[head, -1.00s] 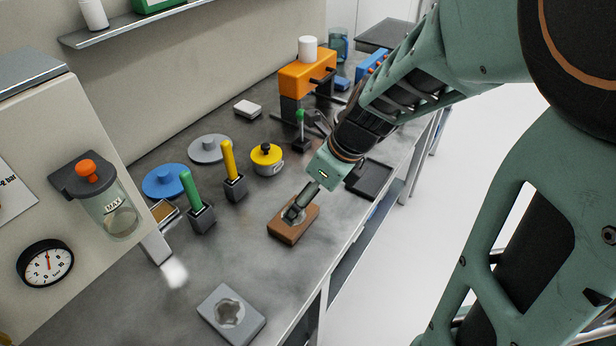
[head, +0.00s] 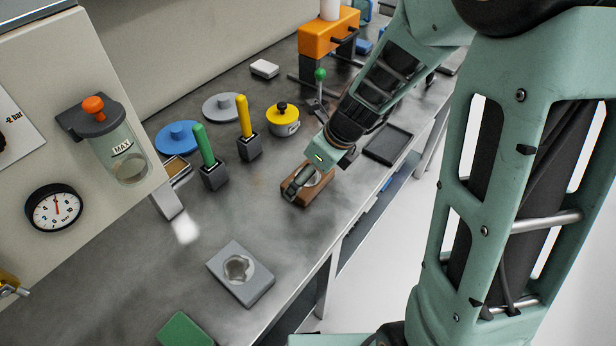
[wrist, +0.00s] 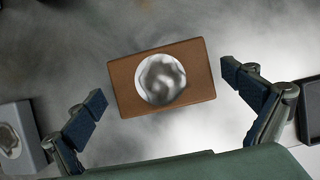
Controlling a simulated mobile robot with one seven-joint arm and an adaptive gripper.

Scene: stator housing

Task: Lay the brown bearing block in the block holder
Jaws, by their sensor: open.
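My gripper (wrist: 166,101) is open and empty, directly over the block. Its fingers stand apart on the block's left and right, with gaps on both sides; I cannot tell the exact height. A dark shallow rectangular tray (head: 388,145), apparently the block holder, lies empty to the right of the block near the bench edge.
A grey block with a recess (head: 258,284) lies nearer on the bench, with a green block (head: 186,331) below it. Green (head: 205,145) and yellow (head: 244,116) handles stand upright at left. A yellow-topped pot (head: 283,120) and green-knobbed lever (head: 320,75) stand behind.

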